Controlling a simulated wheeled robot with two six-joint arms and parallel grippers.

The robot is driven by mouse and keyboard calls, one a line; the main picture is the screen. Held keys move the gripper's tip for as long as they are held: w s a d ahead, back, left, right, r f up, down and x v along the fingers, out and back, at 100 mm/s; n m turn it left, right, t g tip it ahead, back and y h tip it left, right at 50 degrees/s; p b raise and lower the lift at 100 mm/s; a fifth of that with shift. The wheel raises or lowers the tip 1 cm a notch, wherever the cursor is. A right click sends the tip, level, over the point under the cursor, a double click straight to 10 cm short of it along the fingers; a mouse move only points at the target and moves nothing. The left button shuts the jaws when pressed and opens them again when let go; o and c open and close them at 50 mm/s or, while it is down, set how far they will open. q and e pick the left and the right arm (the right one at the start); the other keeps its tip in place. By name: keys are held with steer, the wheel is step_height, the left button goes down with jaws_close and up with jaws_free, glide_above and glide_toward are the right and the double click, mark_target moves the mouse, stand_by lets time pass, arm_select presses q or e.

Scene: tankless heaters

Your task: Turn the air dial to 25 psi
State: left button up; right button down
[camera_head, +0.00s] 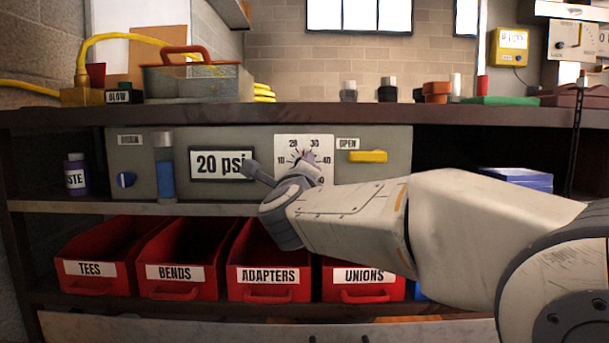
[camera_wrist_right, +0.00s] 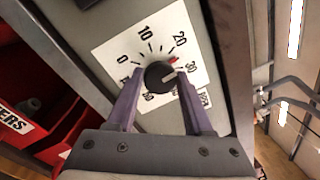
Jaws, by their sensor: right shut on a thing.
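The air dial is a round dark knob (camera_wrist_right: 160,75) on a white scale plate (camera_wrist_right: 125,48) with numbers around it. A small red mark shows at the knob's edge, on the side of 20 and 30 in the right wrist view. In the head view the plate (camera_head: 283,144) is partly hidden by my right arm. My right gripper (camera_wrist_right: 159,80) is shut on the knob, one finger on each side. A white sign (camera_head: 215,164) on the same grey panel (camera_head: 427,160) reads "20 psi". My left gripper is not in view.
A yellow handle (camera_head: 368,156) marked OPEN lies right of the dial, and a blue-grey cylinder (camera_head: 164,168) stands left of the sign. Red bins (camera_head: 270,285) sit below.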

steer(key=shift+d+m, duration=0.1)
steer(key=shift+m, duration=0.4)
steer(key=shift+r, duration=0.1)
steer(key=shift+c, duration=1.6)
jaws_free()
steer(key=s+f+p, duration=0.1)
steer(key=s+p, duration=0.1)
steer(key=s, duration=0.8)
steer(key=shift+s+a+f+p, duration=0.15)
steer(key=shift+s+a+p, duration=0.05)
steer(key=shift+a+p, duration=0.2)
